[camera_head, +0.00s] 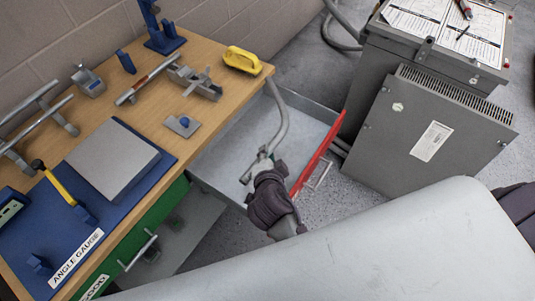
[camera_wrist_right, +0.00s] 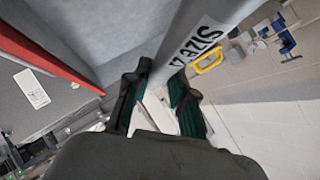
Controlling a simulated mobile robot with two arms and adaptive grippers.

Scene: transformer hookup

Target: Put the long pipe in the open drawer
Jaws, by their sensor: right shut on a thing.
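The long pipe (camera_head: 282,118) is a grey tube with a bend. My right gripper (camera_head: 262,160) is shut on its near end, and the tube reaches away from me over the open drawer. In the right wrist view, the pipe (camera_wrist_right: 187,42) bears a "SIZE 2" label, partly cut off, and runs between the two dark fingers (camera_wrist_right: 158,90). The open drawer (camera_head: 222,160) is a pale grey tray with a red front (camera_head: 318,155), pulled out from the workbench. I cannot tell whether the pipe touches the drawer floor. My left gripper is not in view.
The wooden workbench (camera_head: 205,60) at left carries a blue angle gauge board (camera_head: 40,235), a yellow handle (camera_head: 242,60) and several tools. A grey transformer cabinet (camera_head: 400,135) stands right of the drawer. A green drawer (camera_head: 140,240) lies below the bench. My pale arm fills the lower right.

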